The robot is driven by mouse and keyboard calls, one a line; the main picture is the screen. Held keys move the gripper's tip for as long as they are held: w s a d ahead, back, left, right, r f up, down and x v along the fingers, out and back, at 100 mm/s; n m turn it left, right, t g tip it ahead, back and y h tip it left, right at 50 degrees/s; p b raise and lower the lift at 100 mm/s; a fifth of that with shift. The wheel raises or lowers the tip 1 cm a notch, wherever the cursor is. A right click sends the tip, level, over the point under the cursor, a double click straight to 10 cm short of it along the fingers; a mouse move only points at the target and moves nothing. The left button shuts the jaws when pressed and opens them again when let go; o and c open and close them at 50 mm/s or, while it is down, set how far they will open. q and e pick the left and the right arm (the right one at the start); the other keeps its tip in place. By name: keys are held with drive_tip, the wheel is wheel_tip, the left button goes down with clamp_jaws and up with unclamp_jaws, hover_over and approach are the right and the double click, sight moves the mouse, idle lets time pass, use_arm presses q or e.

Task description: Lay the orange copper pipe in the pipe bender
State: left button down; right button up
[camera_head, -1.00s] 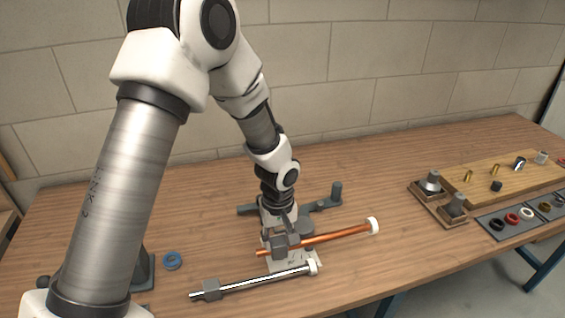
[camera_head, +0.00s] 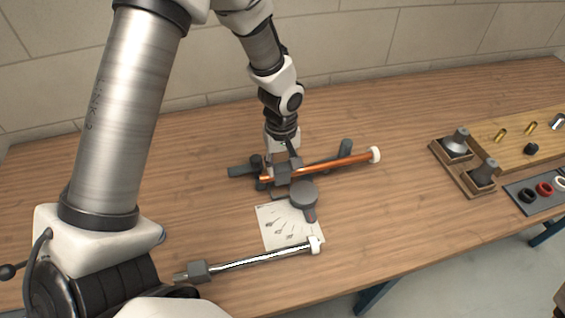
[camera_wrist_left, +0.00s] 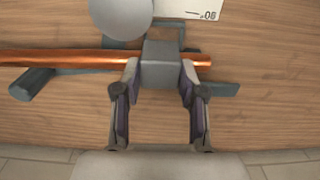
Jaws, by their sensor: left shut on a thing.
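The orange copper pipe (camera_head: 330,165) has a white cap at its right end and a grey block (camera_wrist_left: 161,66) around it near its left end. My left gripper (camera_head: 284,168) is shut on this block; the fingers press its two sides in the left wrist view (camera_wrist_left: 160,76). The pipe lies over the blue-grey pipe bender (camera_head: 240,171), behind its round grey former (camera_head: 303,191). The former also shows in the wrist view (camera_wrist_left: 121,14). I cannot tell whether the pipe touches the bender. My right gripper is not in view.
A silver pipe (camera_head: 265,257) with a grey block and white cap lies near the front edge. A white angle sheet (camera_head: 277,224) lies before the bender. A wooden tray (camera_head: 464,180) with grey fittings and a dark mat with rings stand at right.

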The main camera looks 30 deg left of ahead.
sight(280, 176)
use_arm(q)
drive_tip(key=shift+s+a+f+b, duration=0.25)
drive_tip(key=shift+f+b, duration=0.15)
drive_tip(key=shift+f, duration=0.15)
drive_tip(key=shift+w+d+f+b, duration=0.15)
drive_tip(key=shift+f+b, duration=0.4)
drive_tip(key=shift+f, duration=0.2)
drive_tip(key=shift+f+b, duration=0.55)
drive_tip(key=shift+f, duration=0.2)
unclamp_jaws()
wheel_tip(280, 176, up, 5)
drive_tip(key=p, duration=0.4)
drive_tip(key=shift+r, duration=0.1)
